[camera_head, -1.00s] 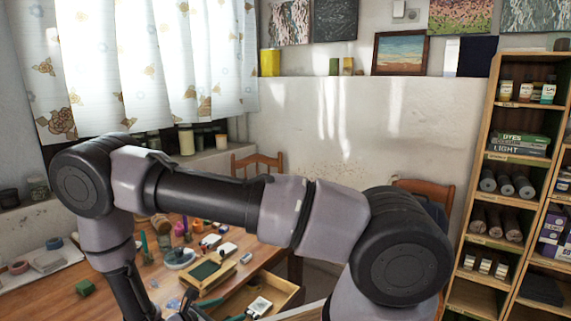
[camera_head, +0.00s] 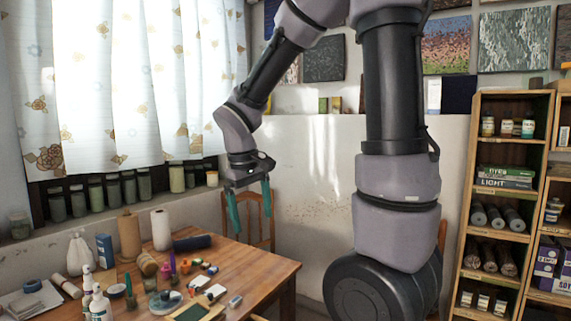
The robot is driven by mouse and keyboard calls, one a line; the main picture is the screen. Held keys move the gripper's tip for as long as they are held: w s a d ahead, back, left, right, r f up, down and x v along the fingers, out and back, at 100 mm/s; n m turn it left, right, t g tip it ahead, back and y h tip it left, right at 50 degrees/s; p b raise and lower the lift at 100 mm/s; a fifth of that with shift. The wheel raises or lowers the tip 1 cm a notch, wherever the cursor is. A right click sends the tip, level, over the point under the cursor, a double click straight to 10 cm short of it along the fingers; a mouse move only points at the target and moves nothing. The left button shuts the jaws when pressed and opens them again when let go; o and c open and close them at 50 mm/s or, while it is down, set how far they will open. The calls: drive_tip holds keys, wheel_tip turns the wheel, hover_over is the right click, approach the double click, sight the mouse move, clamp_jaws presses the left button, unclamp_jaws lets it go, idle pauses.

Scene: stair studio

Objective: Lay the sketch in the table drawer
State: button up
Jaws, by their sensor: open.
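My gripper (camera_head: 250,206) hangs from my raised arm, with its two teal fingers pointing down and spread apart. Nothing is between them. It is in the air above the far right part of the wooden table (camera_head: 268,270), in front of a chair back. Only a sliver of what looks like the drawer's edge (camera_head: 258,318) shows at the bottom of the picture; its inside is out of view. I cannot make out the sketch for sure among the things in view.
The table holds a shallow box with a dark green inside (camera_head: 190,314), bottles, rolls and small coloured items. A wooden chair (camera_head: 262,212) stands behind it. A shelf unit (camera_head: 510,190) stands at the right. The table's far right corner is clear.

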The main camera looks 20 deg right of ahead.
drive_tip(key=s+d+r+m+t+y, duration=0.2)
drive_tip(key=s+r+m+t, duration=0.1)
drive_tip(key=r, duration=0.3)
drive_tip(key=s+d+r+m+t+y, duration=0.1)
drive_tip(key=s+d+r+m+t, duration=0.1)
drive_tip(key=s+r, duration=0.4)
drive_tip(key=r+m+t, duration=0.1)
drive_tip(key=m, duration=0.1)
drive_tip(key=shift+s+d+r+m+y, duration=0.15)
drive_tip(key=shift+d+r+m+y, duration=0.1)
drive_tip(key=shift+m+y, duration=0.15)
